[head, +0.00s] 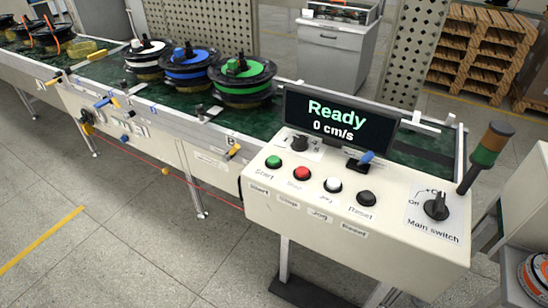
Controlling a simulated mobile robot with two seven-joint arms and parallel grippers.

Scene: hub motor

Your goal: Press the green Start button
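The green Start button (273,162) sits at the left end of a button row on the sloped white control box (345,235), with the label "Start" below it. To its right are a red button (303,173), a white button (333,184) and a black Reset button (366,198). The display (338,122) behind them reads "Ready" and "0 cm/s". Neither of my grippers shows in the head view. Nothing covers the Start button.
A conveyor with a green belt (190,95) runs to the upper left and carries several hub motors (243,82). A main switch (437,206) and a signal tower (488,155) are at the box's right end. Open floor (110,235) lies at the lower left.

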